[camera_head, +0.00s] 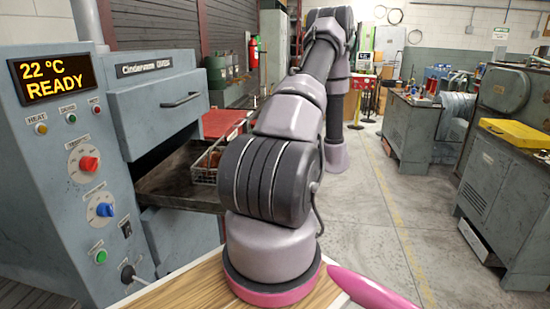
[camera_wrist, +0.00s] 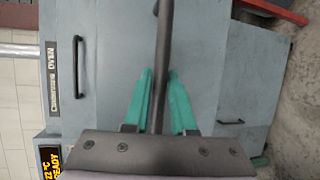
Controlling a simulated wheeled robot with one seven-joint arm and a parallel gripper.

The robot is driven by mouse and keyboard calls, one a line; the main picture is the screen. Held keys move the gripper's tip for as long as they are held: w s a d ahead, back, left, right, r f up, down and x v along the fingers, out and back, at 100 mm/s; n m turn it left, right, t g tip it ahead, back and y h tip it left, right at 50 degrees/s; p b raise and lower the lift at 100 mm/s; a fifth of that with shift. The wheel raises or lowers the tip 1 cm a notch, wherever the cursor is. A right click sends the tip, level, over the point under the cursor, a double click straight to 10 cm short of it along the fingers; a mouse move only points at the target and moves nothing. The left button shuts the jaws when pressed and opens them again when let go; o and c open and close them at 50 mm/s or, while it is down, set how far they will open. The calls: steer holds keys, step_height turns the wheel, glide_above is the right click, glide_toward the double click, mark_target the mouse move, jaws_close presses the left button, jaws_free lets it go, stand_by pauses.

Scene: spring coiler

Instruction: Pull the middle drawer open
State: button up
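The grey oven's middle drawer shows in the head view as a dark, shallow tray (camera_head: 160,190). It stands out from the oven front, between the upper panel with its bar handle (camera_head: 180,100) and a lower grey panel (camera_head: 182,240). A wire basket (camera_head: 205,168) sits on it. My gripper (camera_wrist: 160,72) shows in the wrist view, with two green fingers pointing at the oven front. A long dark bar (camera_wrist: 164,45), which looks like the tray's front edge, runs between the fingers. Narrow gaps show beside it; firm contact cannot be made out. In the head view my arm hides the gripper.
The oven's control panel (camera_head: 90,190) with knobs and a "22 °C READY" display (camera_head: 52,79) stands at the left. A wooden top (camera_head: 190,286) lies in the foreground. Grey machines (camera_head: 510,180) stand at the right. The floor (camera_head: 375,235) between is clear.

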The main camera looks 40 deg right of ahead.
steer(key=shift+o, duration=1.2)
steer(key=v, duration=1)
steer(key=shift+s+d, duration=0.15)
steer(key=shift+s, duration=0.2)
